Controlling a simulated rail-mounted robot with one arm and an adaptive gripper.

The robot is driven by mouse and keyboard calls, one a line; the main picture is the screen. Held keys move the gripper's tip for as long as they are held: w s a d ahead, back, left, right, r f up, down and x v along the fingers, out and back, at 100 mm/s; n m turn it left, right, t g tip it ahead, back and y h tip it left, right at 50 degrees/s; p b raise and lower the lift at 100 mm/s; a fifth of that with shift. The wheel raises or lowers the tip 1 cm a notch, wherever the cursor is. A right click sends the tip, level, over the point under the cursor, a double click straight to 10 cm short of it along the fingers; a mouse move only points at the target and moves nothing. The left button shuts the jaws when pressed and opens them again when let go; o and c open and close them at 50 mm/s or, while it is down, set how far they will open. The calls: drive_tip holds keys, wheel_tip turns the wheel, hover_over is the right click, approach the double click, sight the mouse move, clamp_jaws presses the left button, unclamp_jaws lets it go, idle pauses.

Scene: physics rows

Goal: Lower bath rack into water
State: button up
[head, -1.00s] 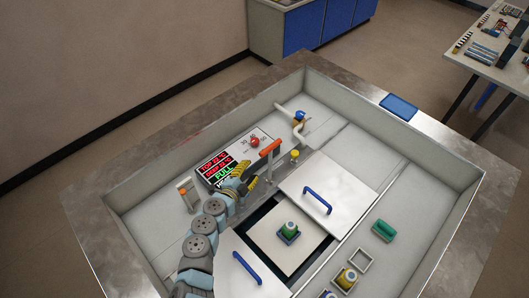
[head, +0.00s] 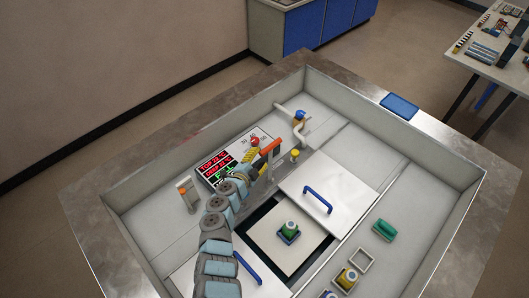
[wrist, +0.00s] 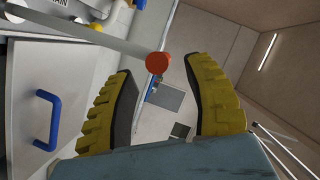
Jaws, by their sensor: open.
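The rack (head: 262,231) shows as a pale square platform in the dark bath opening, between two white lids. A jar with a green band and light top (head: 290,228) stands in a blue holder on it. An orange handle (head: 270,146) sits on an upright post behind the bath. My gripper (head: 251,154) is open and empty, just left of this handle and close to a red knob (head: 254,141). In the wrist view an orange-red end of a pale rod (wrist: 158,64) shows between the spread yellow fingers; contact cannot be told.
The right lid (head: 335,190) and left lid (head: 205,270) have blue handles. A display panel (head: 213,166) is partly covered by my arm. A yellow knob (head: 295,153) and a pipe with a blue cap (head: 299,116) stand to the right. A green block (head: 384,230) lies at right.

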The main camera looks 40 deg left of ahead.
drive_tip(key=shift+b+x, duration=0.35)
drive_tip(key=shift+x, duration=0.95)
drive_tip(key=shift+w+f, duration=0.15)
drive_tip(key=shift+f, duration=0.05)
drive_tip(key=shift+w+a+b, duration=0.1)
drive_tip(key=shift+w+b, duration=0.25)
drive_tip(key=shift+w, duration=0.4)
clamp_jaws()
drive_tip(key=shift+f, duration=0.1)
